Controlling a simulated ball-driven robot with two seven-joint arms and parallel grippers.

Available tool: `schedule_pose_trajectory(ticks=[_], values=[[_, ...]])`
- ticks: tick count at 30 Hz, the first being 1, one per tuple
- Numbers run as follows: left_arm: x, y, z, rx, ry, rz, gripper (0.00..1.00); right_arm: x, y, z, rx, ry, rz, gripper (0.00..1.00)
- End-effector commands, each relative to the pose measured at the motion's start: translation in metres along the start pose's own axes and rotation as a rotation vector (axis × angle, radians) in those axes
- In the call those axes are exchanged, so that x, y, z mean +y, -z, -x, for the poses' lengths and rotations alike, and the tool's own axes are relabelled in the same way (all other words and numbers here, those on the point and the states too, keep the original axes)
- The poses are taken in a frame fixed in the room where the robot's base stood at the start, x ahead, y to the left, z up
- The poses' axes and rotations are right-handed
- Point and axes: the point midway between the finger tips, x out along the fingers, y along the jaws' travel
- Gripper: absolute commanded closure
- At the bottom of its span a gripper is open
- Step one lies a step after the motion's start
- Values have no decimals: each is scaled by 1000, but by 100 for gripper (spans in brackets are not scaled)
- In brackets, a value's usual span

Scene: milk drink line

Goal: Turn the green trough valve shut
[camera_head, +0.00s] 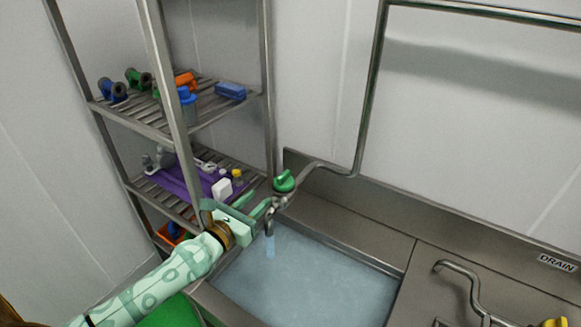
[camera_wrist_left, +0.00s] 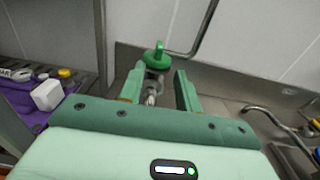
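The green trough valve (camera_head: 284,181) sits on the metal tap at the back left corner of the trough (camera_head: 405,280). The tap's spout points down, and a pale stream of water (camera_head: 270,246) shows under it. My left gripper (camera_head: 262,208) is just left of and below the valve. In the left wrist view my left gripper (camera_wrist_left: 160,84) is open, its two fingers apart with nothing gripped. There the green valve (camera_wrist_left: 156,61) shows beyond the fingertips, with a raised handle on top; I see no contact. My right gripper is in neither view.
A metal shelf rack (camera_head: 150,125) stands close on the left, with bottles, a purple mat (camera_head: 172,184) and a blue block (camera_head: 231,91). A bent pipe (camera_head: 368,110) rises behind the tap. A second tap (camera_head: 465,268) stands right of the trough by the DRAIN label.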

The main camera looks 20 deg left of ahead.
Motion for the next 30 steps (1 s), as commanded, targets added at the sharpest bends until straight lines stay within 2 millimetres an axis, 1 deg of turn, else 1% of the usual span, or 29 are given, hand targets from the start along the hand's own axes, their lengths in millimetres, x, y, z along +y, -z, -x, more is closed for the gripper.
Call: schedule_pose_trajectory(ticks=[1,3,6,12,15,18,21,30], values=[[0,-4,-11,-4,-1,1,66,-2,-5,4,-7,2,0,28],[0,-3,-28,-5,-2,2,66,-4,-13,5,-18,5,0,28],[0,-3,-55,-5,-2,1,66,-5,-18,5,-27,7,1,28],[0,0,-104,-3,-1,0,66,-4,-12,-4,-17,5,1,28],[0,0,-122,-3,0,1,66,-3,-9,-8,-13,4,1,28],[0,1,-135,-2,-1,0,66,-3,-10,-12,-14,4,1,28],[0,0,-142,-1,0,0,66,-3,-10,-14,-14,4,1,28],[0,-1,-145,-1,0,0,66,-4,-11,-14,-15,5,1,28]])
